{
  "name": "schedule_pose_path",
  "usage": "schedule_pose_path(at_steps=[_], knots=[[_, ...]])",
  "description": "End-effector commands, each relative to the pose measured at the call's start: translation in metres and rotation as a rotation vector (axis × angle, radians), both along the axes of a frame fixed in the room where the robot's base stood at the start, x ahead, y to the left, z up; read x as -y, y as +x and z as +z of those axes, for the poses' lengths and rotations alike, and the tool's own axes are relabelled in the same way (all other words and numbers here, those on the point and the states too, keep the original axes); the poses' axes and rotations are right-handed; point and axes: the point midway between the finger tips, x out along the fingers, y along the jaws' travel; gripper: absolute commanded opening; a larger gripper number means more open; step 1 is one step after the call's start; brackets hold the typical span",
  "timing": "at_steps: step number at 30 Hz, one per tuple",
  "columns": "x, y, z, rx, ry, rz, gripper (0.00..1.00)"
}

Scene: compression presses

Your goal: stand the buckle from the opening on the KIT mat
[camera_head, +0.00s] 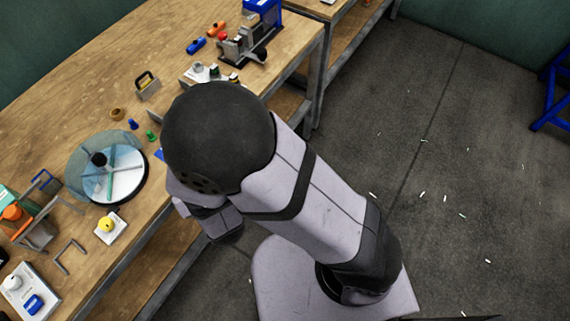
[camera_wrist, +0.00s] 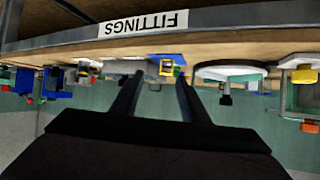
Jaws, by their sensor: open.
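My gripper (camera_wrist: 157,95) shows in the wrist view as two dark fingers, spread apart with nothing between them. They point toward the bench, which appears upside down there. In the head view my arm hides the gripper and part of the bench edge. I cannot make out a buckle or a mat marked KIT in either view. A round white turntable (camera_head: 128,180) with dividers and a clear part-cover (camera_head: 82,150) stands on the bench. It also shows in the wrist view (camera_wrist: 230,68), right of the fingers. I cannot tell what lies in its sections.
The wooden bench (camera_head: 70,125) carries a FITTINGS label (camera_wrist: 143,23) on its edge. Near the turntable are a yellow button box (camera_head: 108,226), a grey block with a dark handle (camera_head: 147,87) and small pegs (camera_head: 132,124). A blue-and-grey press (camera_head: 247,42) stands farther back. The bench's back left is clear.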

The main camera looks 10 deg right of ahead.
Motion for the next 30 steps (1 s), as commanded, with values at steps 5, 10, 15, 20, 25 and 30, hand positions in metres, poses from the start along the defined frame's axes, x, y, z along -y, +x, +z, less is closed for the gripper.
schedule_pose_path(at_steps=[5,10,15,20,25,30], knots=[[0.034,0.018,-0.01,-0.202,-0.003,-0.056,0.41],[0.083,0.019,-0.014,-0.426,-0.03,-0.096,0.41],[0.146,0.002,-0.008,-0.632,-0.083,-0.14,0.41],[0.21,-0.031,0.002,-0.81,-0.145,-0.2,0.41],[0.261,-0.067,0.015,-0.954,-0.198,-0.262,0.41],[0.285,-0.09,0.023,-1.032,-0.224,-0.3,0.41]])
